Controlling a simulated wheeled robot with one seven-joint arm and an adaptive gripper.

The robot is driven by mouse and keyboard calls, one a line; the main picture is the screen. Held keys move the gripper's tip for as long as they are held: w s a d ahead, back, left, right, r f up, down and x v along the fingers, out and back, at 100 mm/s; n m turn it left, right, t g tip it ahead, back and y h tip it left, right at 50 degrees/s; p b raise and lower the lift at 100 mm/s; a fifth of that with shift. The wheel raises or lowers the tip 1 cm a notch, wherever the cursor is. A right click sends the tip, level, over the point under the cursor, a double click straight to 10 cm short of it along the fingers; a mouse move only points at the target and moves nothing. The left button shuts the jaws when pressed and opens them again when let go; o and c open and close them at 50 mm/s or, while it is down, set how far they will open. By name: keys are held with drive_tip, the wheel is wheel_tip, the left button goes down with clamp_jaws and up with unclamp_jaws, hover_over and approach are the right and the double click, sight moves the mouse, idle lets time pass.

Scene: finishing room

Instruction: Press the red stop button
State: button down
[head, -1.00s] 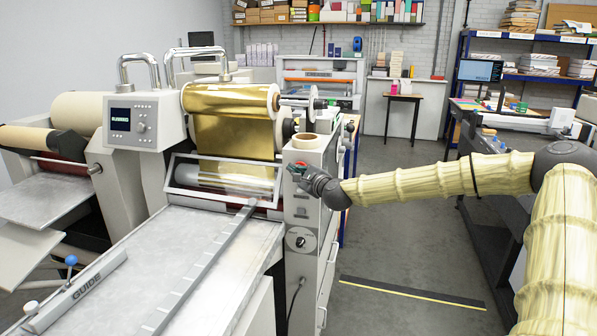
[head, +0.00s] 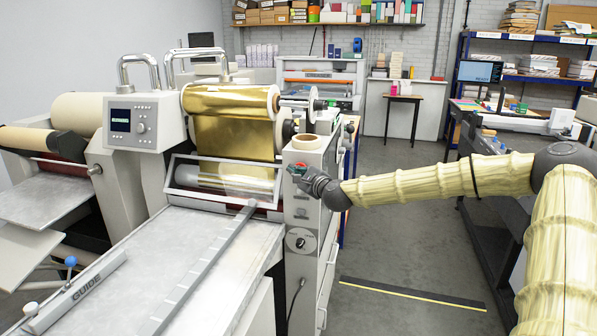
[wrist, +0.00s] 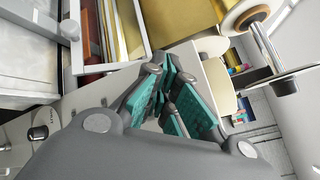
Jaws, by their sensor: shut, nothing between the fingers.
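The red stop button (head: 300,164) shows as a small patch of red at the top of the laminating machine's grey control panel (head: 302,215) in the head view. My gripper (head: 296,171) is at that button, with its fingertips in front of it and covering most of it. I cannot tell how far the button is pushed in. In the wrist view my gripper (wrist: 172,98) has its teal-padded fingers together and empty. The button is hidden behind the fingers there.
The machine's small display (head: 121,120) is lit, its text too small to read. A gold foil roll (head: 230,100) and a clear guard (head: 222,180) are left of the panel. A dial (head: 300,242) is lower down. Open floor (head: 390,240) lies to the right.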

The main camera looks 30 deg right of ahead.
drive_tip(key=shift+w+d+b, duration=0.6)
drive_tip(key=shift+b, duration=0.25)
idle(1.1)
drive_tip(key=shift+s+a, duration=0.55)
drive_tip(key=shift+a, duration=0.1)
idle(0.4)
drive_tip(key=s+a, duration=0.3)
drive_tip(key=shift+s+a, duration=0.15)
drive_tip(key=shift+a, duration=0.25)
idle(0.9)
